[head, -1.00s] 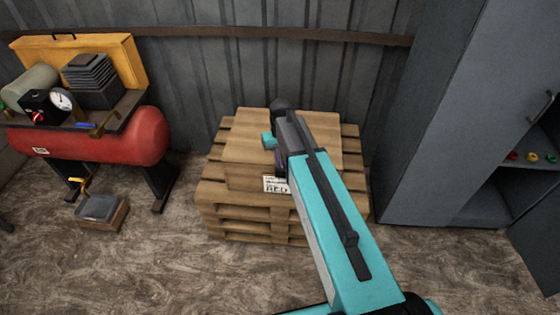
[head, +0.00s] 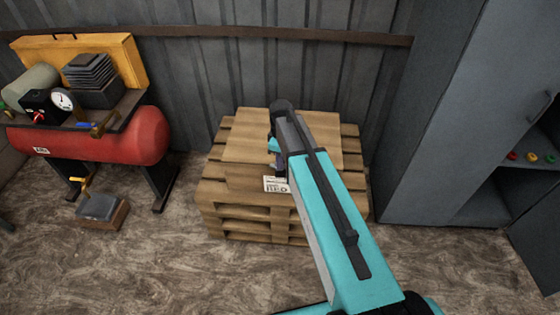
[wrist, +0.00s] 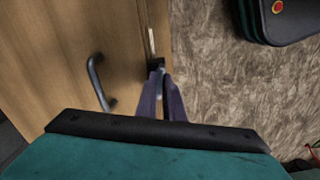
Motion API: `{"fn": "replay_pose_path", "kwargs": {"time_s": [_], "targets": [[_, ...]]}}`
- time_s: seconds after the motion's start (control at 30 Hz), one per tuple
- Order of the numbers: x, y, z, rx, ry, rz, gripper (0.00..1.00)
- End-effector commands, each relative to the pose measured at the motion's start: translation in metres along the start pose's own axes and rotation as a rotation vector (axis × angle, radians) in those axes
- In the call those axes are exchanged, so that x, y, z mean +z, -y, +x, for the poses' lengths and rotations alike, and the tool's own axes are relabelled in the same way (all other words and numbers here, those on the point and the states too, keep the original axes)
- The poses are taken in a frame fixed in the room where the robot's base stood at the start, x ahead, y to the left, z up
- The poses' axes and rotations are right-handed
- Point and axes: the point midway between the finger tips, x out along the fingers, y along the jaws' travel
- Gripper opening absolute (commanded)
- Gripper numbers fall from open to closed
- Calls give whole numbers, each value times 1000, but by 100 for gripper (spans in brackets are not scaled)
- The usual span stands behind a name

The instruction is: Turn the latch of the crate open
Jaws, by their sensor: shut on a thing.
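The wooden crate (head: 240,150) sits on stacked pallets against the wall, with a white label (head: 276,184) on its front. In the wrist view its wooden surface (wrist: 60,45) fills the left side, with a black bar handle (wrist: 96,82). A small dark latch (wrist: 156,63) is at the crate's edge, just below the pale label. My gripper (wrist: 160,76) is shut on the latch; its fingers reach up to it and hide part of it. In the head view my gripper (head: 277,160) is at the crate's front, mostly hidden by my arm.
A red compressor (head: 110,138) stands to the left, with a small box with a yellow handle (head: 101,209) on the floor before it. A tall grey cabinet (head: 435,110) stands to the right. The floor (head: 180,265) in front is clear.

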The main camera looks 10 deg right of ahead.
Motion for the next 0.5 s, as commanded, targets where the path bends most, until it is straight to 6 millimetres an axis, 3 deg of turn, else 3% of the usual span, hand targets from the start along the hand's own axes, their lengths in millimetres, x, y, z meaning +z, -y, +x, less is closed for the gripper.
{"fn": "replay_pose_path", "kwargs": {"time_s": [0.5], "targets": [[-1, -2, -1, 6, -3, -266, 0]]}}
